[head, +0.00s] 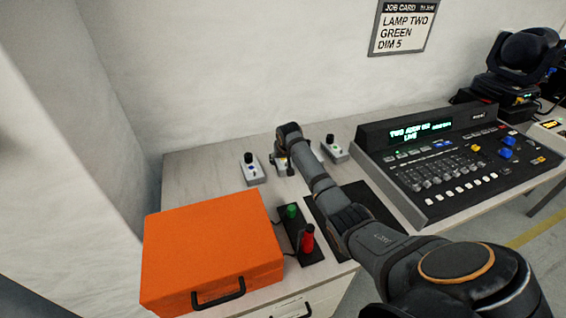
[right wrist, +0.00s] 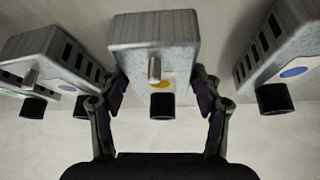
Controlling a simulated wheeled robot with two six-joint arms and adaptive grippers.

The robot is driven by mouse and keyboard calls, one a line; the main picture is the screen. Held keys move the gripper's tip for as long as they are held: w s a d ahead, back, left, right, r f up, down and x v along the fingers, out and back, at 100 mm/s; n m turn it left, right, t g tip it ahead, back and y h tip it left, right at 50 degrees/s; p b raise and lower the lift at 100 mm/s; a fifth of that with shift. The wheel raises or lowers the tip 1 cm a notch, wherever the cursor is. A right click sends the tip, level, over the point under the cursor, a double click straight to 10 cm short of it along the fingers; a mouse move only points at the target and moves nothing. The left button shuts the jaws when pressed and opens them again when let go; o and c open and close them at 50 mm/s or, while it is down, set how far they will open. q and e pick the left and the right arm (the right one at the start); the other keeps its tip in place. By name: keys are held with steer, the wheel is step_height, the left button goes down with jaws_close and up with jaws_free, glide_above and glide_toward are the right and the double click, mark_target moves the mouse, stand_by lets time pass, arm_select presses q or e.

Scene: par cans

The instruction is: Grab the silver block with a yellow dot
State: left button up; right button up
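The silver block with a yellow dot (right wrist: 152,27) fills the upper middle of the right wrist view. It has a small metal toggle, a yellow dot and a black knob. My right gripper (right wrist: 160,88) has its fingers spread, one on each side of this block's knob end; I cannot tell whether they touch it. In the head view my right gripper (head: 284,160) is over the block, which is mostly hidden by the arm. My left gripper is not in view.
A block with a blue dot (head: 252,171) stands left, and another block (head: 335,150) right; both flank the gripper closely. An orange case (head: 210,250), a stand with green and red handles (head: 303,235) and a lighting console (head: 440,165) crowd the table.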

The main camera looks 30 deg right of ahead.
mark_target(284, 160)
steer(key=c, duration=0.9)
steer(key=shift+c, duration=0.6)
steer(key=shift+w+r, duration=0.1)
steer(key=shift+r, duration=0.1)
steer(key=shift+r, duration=0.35)
step_height(284, 160, up, 2)
steer(key=shift+d+r, duration=0.15)
steer(key=shift+r, duration=0.1)
steer(key=s+r, duration=0.2)
steer(key=s+d+r, duration=0.1)
steer(key=s+r, duration=0.1)
steer(key=r, duration=0.1)
steer(key=shift+s+d+r, duration=0.15)
steer(key=shift+s+r, duration=0.05)
steer(key=shift+s, duration=0.15)
steer(key=shift+s+d+r+b, duration=0.3)
steer(key=shift+s+r, duration=0.4)
steer(key=shift+s, duration=0.75)
steer(key=shift+s+d+r+b, duration=0.1)
steer(key=shift+s+d+r, duration=0.45)
steer(key=shift+s, duration=0.95)
steer(key=shift+s+d+r+b, duration=0.25)
steer(key=shift+s+r, duration=0.55)
steer(key=shift+s, duration=0.65)
